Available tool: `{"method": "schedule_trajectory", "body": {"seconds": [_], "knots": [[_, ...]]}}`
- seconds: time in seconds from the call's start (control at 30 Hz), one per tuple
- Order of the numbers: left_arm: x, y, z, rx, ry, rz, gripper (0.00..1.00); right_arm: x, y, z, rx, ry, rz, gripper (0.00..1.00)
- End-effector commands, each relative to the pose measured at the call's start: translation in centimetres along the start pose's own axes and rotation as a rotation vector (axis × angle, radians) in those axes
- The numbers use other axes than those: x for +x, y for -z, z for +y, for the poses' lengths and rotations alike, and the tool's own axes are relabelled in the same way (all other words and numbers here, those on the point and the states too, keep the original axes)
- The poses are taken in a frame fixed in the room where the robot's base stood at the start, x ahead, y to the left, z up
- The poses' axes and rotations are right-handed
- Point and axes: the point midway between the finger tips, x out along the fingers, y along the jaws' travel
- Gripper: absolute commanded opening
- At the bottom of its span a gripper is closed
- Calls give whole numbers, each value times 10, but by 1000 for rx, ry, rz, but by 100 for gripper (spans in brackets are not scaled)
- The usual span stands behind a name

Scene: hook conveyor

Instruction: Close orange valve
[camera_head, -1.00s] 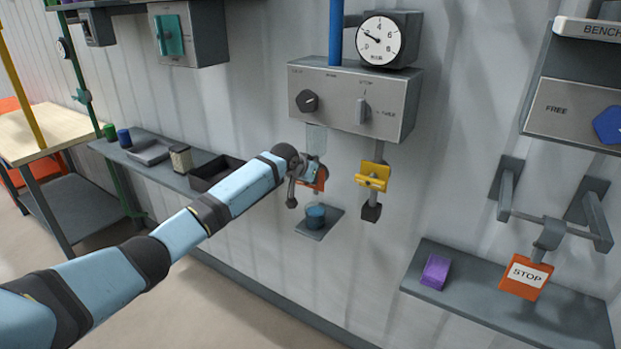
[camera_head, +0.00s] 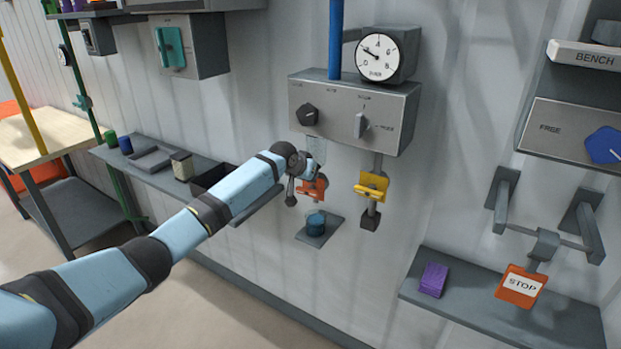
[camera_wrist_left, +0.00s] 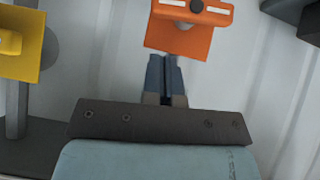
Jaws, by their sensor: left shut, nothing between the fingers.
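The orange valve (camera_head: 314,187) hangs on a pipe under the grey control box, with its orange plate partly behind my left wrist. In the left wrist view the orange valve (camera_wrist_left: 180,40) is at the top centre, with a bar with two white marks across its plate. My left gripper (camera_wrist_left: 165,60) is shut and empty, its fingertips just short of the plate's lower edge in that view. I cannot tell whether they touch it. In the head view my left gripper (camera_head: 318,168) is beside the valve's upper part. My right gripper is not in view.
A yellow valve (camera_head: 371,187) hangs to the right of the orange one. A blue cup (camera_head: 315,222) stands on a small shelf below. The control box (camera_head: 340,115) with knobs and a gauge (camera_head: 383,56) is above. A STOP sign (camera_head: 521,286) hangs at the right.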

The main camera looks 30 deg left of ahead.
Motion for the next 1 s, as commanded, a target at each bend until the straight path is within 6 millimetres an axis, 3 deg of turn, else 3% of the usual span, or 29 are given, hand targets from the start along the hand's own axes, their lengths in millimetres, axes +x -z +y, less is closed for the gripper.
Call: {"method": "schedule_trajectory", "body": {"seconds": [0.2,0.43,0.63,1.0], "knots": [[-50,-3,-3,4,1,1,0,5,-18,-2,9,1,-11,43],[-88,-2,-4,1,2,0,0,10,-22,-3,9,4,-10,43],[-99,-1,-4,0,1,-2,0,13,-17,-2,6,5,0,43],[-100,-1,-4,0,1,-2,0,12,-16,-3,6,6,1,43]]}}
